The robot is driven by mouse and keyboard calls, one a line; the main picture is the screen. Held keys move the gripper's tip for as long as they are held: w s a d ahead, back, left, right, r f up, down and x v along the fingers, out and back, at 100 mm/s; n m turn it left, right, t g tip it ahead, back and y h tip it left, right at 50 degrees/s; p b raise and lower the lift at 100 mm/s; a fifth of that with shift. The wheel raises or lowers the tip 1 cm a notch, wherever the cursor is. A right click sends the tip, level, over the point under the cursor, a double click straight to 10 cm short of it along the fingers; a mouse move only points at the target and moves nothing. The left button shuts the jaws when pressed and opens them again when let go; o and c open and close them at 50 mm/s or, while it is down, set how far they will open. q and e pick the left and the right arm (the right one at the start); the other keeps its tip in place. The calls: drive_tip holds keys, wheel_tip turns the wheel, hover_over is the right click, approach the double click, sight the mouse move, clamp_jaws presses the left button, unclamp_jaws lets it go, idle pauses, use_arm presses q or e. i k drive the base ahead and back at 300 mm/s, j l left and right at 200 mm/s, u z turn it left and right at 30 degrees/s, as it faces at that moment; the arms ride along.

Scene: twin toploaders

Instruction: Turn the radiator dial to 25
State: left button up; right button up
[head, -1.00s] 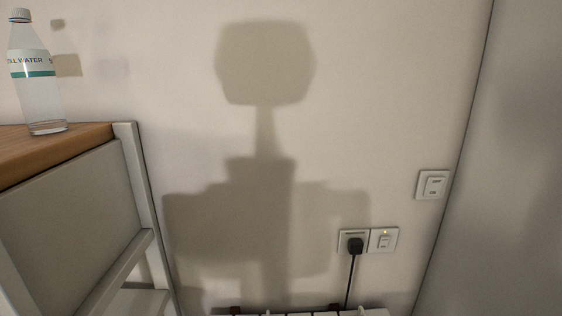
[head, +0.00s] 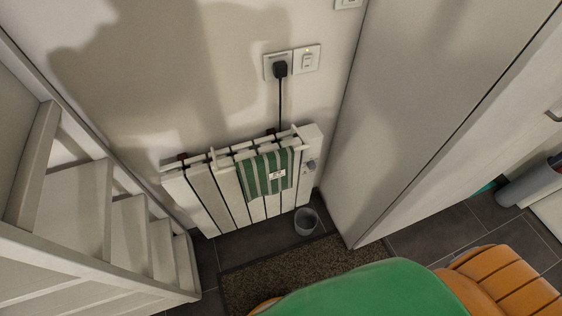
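A white panel radiator (head: 208,200) stands low against the wall in the head view. A green striped towel (head: 266,175) hangs over a rail on its front. A small grey knob, which looks like the radiator dial (head: 310,166), sits at the radiator's right end. Its marks are too small to read. Neither of my grippers is in the picture.
A small bin (head: 306,222) is on the floor by a brown mat (head: 290,264). A black plug (head: 280,69) is in the wall socket. My green and orange body fills the bottom right.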

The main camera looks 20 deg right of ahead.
sight(311, 166)
drive_tip(key=z, duration=0.8)
